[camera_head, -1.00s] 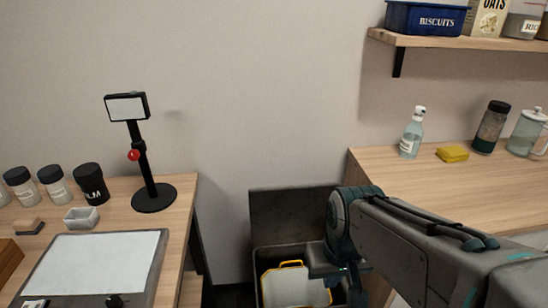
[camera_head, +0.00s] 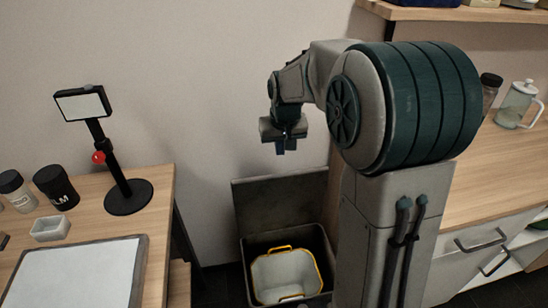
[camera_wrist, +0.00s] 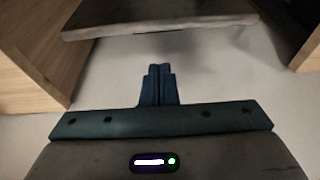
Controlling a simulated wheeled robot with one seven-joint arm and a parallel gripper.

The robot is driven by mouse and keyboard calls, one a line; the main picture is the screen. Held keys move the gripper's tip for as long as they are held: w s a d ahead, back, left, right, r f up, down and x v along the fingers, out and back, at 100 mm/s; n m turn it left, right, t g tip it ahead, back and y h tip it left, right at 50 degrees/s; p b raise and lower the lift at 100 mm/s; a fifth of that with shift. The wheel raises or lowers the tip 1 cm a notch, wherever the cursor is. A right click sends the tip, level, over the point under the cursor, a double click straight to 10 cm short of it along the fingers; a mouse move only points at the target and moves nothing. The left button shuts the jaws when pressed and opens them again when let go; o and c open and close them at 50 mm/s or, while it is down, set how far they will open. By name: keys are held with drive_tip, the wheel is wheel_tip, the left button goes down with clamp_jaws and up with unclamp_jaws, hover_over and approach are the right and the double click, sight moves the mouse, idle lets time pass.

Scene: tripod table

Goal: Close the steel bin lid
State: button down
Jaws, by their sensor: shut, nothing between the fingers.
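The steel bin (camera_head: 247,268) stands on the floor in the gap between the two wooden counters. Its dark grey lid (camera_head: 282,208) is open and stands upright at the back, near the wall. Inside the bin is a pale liner bucket (camera_head: 283,272) with a yellow rim and handle. My gripper (camera_head: 286,150) points down above the lid's top edge, apart from it in the picture. In the wrist view its fingers (camera_wrist: 158,70) are together and empty. A grey slab at the top of that view appears to be the lid (camera_wrist: 160,14).
The left table (camera_head: 157,215) holds a black stand (camera_head: 128,195) with a small screen. The right counter (camera_head: 490,190) has a glass jug (camera_head: 518,105) and drawers below. A shelf (camera_head: 450,12) hangs at upper right. Pale wall lies behind the bin.

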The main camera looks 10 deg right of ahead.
drive_tip(key=x, duration=1)
drive_tip(key=shift+s+b, duration=0.3)
drive_tip(key=shift+b, duration=0.05)
drive_tip(key=shift+f, duration=0.2)
